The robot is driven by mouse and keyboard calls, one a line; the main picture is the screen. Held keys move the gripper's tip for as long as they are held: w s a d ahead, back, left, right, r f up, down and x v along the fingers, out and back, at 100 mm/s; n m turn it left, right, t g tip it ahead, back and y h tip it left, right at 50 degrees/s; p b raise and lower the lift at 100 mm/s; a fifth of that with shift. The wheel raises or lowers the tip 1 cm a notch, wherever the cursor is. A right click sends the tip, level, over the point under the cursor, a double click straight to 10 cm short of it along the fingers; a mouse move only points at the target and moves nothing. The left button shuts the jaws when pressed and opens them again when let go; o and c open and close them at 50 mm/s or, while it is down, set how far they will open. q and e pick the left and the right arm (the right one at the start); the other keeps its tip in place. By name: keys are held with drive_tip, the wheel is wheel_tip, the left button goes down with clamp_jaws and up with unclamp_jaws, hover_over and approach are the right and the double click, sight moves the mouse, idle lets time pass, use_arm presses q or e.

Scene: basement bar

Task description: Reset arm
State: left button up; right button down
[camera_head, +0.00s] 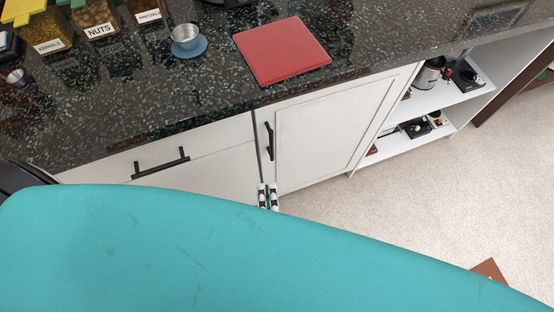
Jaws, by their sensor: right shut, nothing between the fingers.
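Only the fingertips of my right gripper (268,197) show, small and black and white, side by side and shut with nothing between them. In the picture they lie just below the black handle (269,141) of the white cabinet door (320,130). I cannot tell whether they touch the cabinet front. The rest of this gripper is hidden behind the large teal surface that fills the lower part of the view. My left gripper is not in view.
A dark speckled counter (160,95) carries a red board (282,50), a small metal cup (186,36) on a blue coaster, and labelled jars (97,20). A drawer handle (160,164) juts out at left. White shelves (445,100) hold appliances. Pale floor (420,195) is open at right.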

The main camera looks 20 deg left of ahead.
drive_tip(key=s+d+f+n+g+h+p, duration=0.1)
drive_tip(key=s+d+f+n+g, duration=0.2)
drive_tip(key=f, duration=0.5)
drive_tip(key=d+f+n+g, duration=0.2)
drive_tip(key=d+f+n, duration=0.2)
drive_tip(key=f, duration=0.4)
drive_tip(key=s+d+f+n+g+h+p, duration=0.1)
drive_tip(key=s+d+f+n+g, duration=0.2)
drive_tip(key=f, duration=0.6)
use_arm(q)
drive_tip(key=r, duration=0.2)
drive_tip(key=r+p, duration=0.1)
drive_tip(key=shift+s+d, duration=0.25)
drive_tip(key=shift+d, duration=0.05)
use_arm(e)
drive_tip(key=s+d+f+n+g+h, duration=0.1)
drive_tip(key=s+d+f+n+g, duration=0.1)
drive_tip(key=s+d+f, duration=0.2)
drive_tip(key=s+d+f+n+g+h, duration=0.2)
drive_tip(key=s+d+f, duration=0.3)
drive_tip(key=d, duration=0.6)
drive_tip(key=s+d+f+n+g+h, duration=0.1)
drive_tip(key=s+d+f+g+h, duration=0.1)
drive_tip(key=d, duration=0.6)
drive_tip(key=s+f+g, duration=0.1)
drive_tip(key=s+f, duration=0.1)
drive_tip(key=s, duration=0.1)
drive_tip(key=shift+s+d+f+n+g, duration=0.25)
drive_tip(key=shift+s+f+n+g, duration=0.05)
drive_tip(key=shift+s+n, duration=0.1)
